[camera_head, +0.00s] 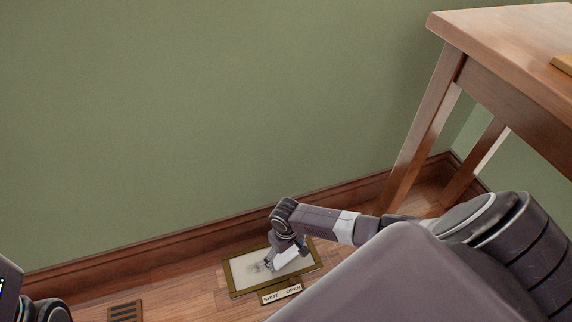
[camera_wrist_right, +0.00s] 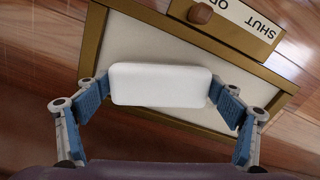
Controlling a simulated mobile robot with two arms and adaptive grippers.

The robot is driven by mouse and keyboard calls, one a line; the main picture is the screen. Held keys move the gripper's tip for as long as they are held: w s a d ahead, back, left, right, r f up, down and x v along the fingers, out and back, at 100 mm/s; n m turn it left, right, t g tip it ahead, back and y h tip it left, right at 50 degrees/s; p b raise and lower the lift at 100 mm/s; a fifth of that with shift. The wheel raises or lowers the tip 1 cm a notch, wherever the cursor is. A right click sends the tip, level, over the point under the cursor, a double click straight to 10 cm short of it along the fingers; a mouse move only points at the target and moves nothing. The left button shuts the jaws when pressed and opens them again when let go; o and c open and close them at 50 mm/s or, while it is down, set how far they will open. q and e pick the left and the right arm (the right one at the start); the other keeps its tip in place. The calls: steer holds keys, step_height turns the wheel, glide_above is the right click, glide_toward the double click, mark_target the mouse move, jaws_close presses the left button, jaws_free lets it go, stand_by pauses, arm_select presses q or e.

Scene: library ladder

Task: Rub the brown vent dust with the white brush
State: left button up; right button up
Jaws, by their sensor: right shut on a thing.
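A white block-shaped brush (camera_wrist_right: 160,84) is held between the blue pads of my right gripper (camera_wrist_right: 158,90), which is shut on it. In the head view my right gripper (camera_head: 287,252) points down at a brown-framed floor vent (camera_head: 233,281) with a pale panel, and the white brush (camera_head: 284,259) is over the panel. A grey dust smudge (camera_head: 257,267) shows on the panel left of the brush. I cannot tell whether the brush touches the panel. In the wrist view the brush hides part of the panel (camera_wrist_right: 135,42). My left gripper is not visible.
A plate marked SHUT and OPEN (camera_head: 281,293) lies along the vent's near edge, with a round brown knob (camera_wrist_right: 199,12). A slotted brown floor grille (camera_head: 125,312) lies to the left. The green wall and baseboard (camera_head: 170,253) are behind. A wooden table (camera_head: 500,50) stands at right.

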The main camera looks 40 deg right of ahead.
steer(key=shift+w+a, duration=0.2)
steer(key=shift+a, duration=0.45)
steer(key=shift+w+a, duration=0.15)
steer(key=shift+a, duration=0.45)
steer(key=shift+w+a, duration=0.15)
steer(key=shift+a, duration=0.25)
